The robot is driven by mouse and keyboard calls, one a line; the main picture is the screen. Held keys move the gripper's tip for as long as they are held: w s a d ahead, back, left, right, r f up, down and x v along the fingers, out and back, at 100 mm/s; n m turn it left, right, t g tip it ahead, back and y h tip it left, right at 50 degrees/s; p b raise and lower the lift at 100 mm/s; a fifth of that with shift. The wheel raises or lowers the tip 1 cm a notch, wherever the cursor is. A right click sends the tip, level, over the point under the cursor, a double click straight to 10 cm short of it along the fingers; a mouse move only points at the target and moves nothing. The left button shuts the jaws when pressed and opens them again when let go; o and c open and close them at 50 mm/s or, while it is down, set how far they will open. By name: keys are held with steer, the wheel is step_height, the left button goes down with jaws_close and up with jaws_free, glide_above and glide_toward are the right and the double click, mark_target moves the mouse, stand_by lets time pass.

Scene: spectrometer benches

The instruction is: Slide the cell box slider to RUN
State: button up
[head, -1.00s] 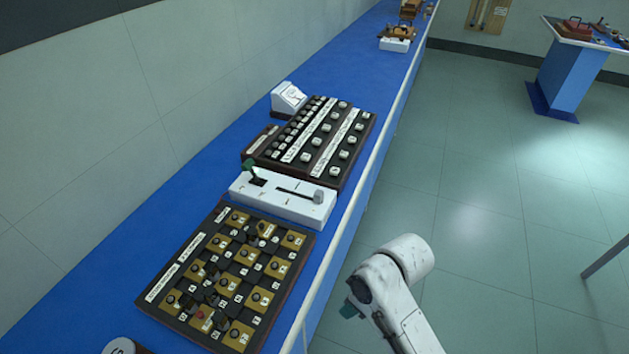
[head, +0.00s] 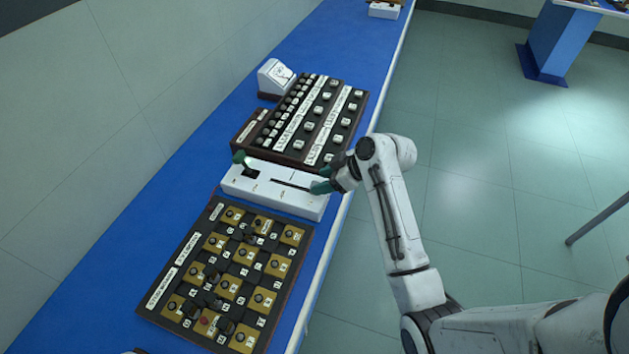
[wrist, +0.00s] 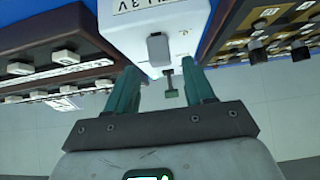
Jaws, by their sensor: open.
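The cell box (head: 268,200) is a white box on the blue bench with a long dark slot along its top. Its slider knob (wrist: 158,48) is a grey block, seen in the wrist view near the box's front end; in the head view it is hidden behind my gripper. A green-tipped lever (head: 240,158) stands at the box's far left end and also shows in the wrist view (wrist: 170,94). My gripper (head: 322,180) is open and empty at the right end of the box. In the wrist view its green fingers (wrist: 161,76) lie either side of the knob's line, apart from it. RUN is not readable.
A dark panel with white knobs (head: 312,120) stands just behind the box. A board with brass plates (head: 228,268) lies just in front. A white wedge-shaped unit (head: 275,76) is farther back. The bench's right edge borders open floor (head: 480,190).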

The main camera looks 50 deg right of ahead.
steer(key=shift+x, duration=1.95)
steer(key=shift+c, duration=0.2)
steer(key=shift+s, duration=0.1)
jaws_close()
